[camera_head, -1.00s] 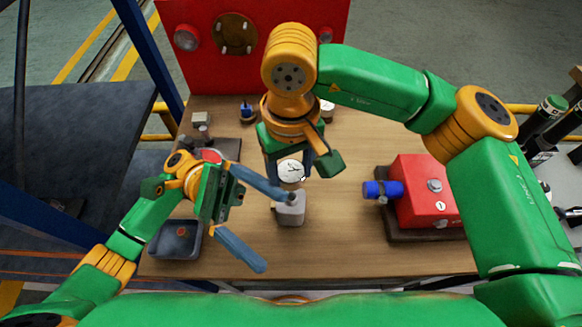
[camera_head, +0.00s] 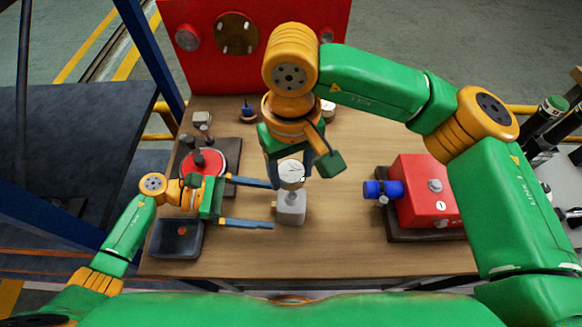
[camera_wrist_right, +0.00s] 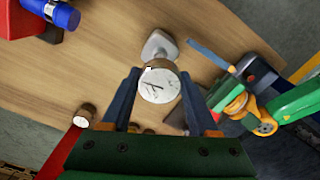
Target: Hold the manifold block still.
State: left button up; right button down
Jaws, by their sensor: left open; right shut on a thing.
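The manifold block (camera_head: 290,210) is a small light grey block on the wooden table, with a short side stub on its left. It also shows in the right wrist view (camera_wrist_right: 158,46). A round white-faced gauge (camera_head: 291,172) sits directly above the block, and in the right wrist view (camera_wrist_right: 160,86) it is between my right fingers. My right gripper (camera_head: 290,180) is shut on the gauge from above. My left gripper (camera_head: 273,205) is open, level with the block on its left side, its fingertips near the stub. I cannot tell whether they touch the block.
A red box with a blue fitting (camera_head: 384,189) stands on a dark base at the right. A red round part (camera_head: 217,160) on a dark plate and a dark tray (camera_head: 174,254) lie at the left. A red panel (camera_head: 280,70) stands behind. Table in front is clear.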

aim_at(275, 206)
pick_arm(q)
jog(key=x, duration=0.5)
jog(key=shift+c, duration=0.2)
dwell(0.5)
grip_shut()
dwell(0.4)
dwell(0.4)
